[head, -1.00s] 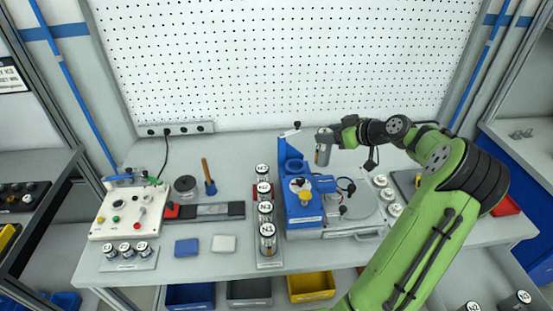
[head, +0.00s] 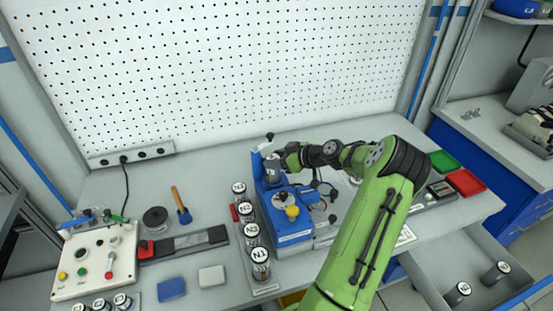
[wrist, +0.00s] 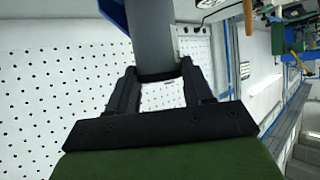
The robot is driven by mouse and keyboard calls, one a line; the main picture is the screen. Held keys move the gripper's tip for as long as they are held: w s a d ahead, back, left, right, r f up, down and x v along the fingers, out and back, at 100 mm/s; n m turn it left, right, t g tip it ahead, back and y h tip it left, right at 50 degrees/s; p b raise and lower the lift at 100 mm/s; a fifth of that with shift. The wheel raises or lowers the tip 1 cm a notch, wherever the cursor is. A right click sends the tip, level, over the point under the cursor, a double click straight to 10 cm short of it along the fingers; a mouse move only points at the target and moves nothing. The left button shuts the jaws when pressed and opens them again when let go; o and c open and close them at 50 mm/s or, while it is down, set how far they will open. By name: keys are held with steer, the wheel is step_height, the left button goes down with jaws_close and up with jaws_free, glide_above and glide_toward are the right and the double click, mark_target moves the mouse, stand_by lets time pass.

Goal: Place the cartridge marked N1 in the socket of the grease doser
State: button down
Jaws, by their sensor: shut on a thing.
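The blue grease doser (head: 290,228) stands on the bench, with a yellow knob on top and a tall blue socket part (head: 258,169) at its back left. My gripper (head: 279,163) is shut on a grey cartridge (head: 271,174) at that socket part. The held cartridge also shows between the fingers in the wrist view (wrist: 152,42), with a blue edge (wrist: 113,12) close beside it. Its marking is not readable. I cannot tell whether its lower end is inside the socket or just above it.
A row of upright cartridges stands left of the doser, the front one (head: 260,264) marked N1. A white control box (head: 95,262) is at far left. An open drawer (head: 440,280) at right holds two cartridges. The pegboard (head: 220,75) rises behind.

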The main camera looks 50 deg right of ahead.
steer(key=shift+f, duration=0.1)
steer(key=shift+c, duration=2.3)
jaws_free()
